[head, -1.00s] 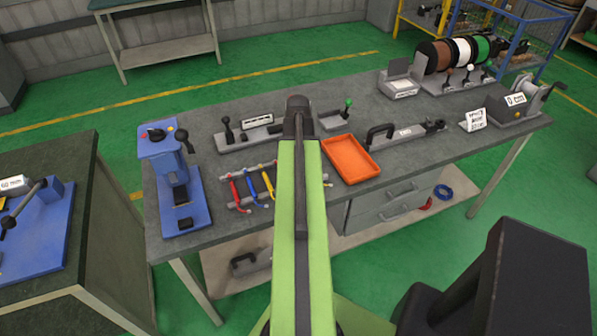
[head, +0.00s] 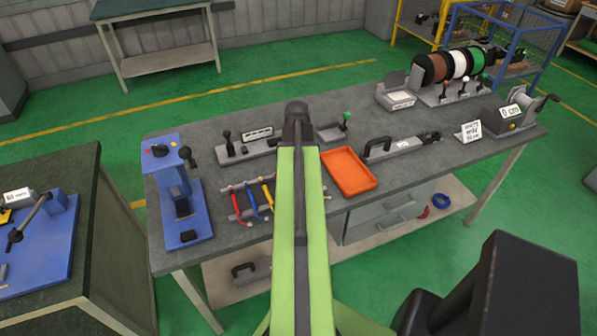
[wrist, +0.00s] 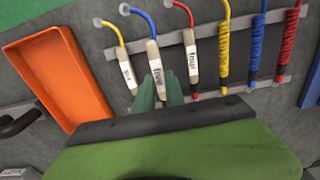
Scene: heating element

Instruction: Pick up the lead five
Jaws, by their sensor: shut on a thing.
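Lead five is a blue lead with a pale label reading "five" (wrist: 155,62), hanging on the grey rack in the wrist view. My gripper (wrist: 163,88) is shut on its lower labelled part; the dark green fingers hide the lead's bottom end. The yellow lead six (wrist: 127,72) hangs just left of it and the red lead four (wrist: 191,60) just right. In the head view my own arm hides the gripper and lead five.
An orange tray (wrist: 58,78) lies left of the leads in the wrist view and also shows in the head view (head: 348,171). Coiled yellow (wrist: 225,45), blue (wrist: 257,45) and red (wrist: 289,45) leads hang to the right. A blue press (head: 180,195) stands at the bench's left end.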

